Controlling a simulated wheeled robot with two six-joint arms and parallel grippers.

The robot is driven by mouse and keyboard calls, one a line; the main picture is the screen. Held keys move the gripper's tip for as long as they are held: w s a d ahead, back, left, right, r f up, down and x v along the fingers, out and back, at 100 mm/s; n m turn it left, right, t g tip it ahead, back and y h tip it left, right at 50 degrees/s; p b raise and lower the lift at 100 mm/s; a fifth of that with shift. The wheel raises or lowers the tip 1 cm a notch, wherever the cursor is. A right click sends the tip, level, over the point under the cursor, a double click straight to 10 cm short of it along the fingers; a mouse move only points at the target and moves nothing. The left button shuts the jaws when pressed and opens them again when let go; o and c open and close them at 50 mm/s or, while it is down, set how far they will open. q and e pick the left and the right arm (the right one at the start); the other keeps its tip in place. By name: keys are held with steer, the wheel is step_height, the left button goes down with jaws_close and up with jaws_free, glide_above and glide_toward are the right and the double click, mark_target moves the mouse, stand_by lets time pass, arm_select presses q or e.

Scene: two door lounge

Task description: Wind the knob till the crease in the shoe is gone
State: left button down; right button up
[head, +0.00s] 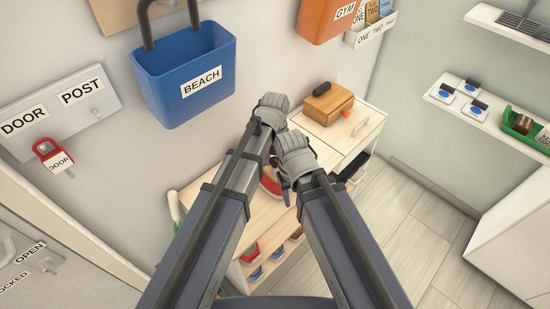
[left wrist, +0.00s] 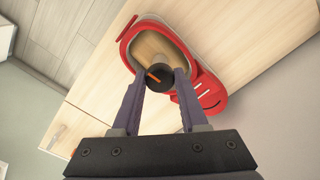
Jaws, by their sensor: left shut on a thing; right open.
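A red shoe (left wrist: 212,92) lies on the pale wooden top in the left wrist view, with pale stripes across one end. A dark round knob (left wrist: 160,77) with an orange line stands at its opening. My left gripper (left wrist: 160,88) is shut on the knob, one finger on each side. In the head view a bit of red shoe (head: 269,184) shows between my arms; the knob is hidden there. I cannot make out the crease.
A wooden box (head: 327,105) stands behind on the cabinet, near a pale handle (head: 360,127). Several shoes sit on a rack (head: 243,278) below the top. A blue BEACH bin (head: 187,78) hangs on the wall. The floor (head: 420,210) at right is clear.

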mark_target(275, 160)
arm_select(q)
steer(key=shift+m, duration=0.5)
steer(key=c, duration=0.5)
jaws_free()
steer(key=shift+r, duration=0.1)
step_height(275, 160, up, 8)
steer(key=p, duration=0.8)
steer(key=shift+f, duration=0.2)
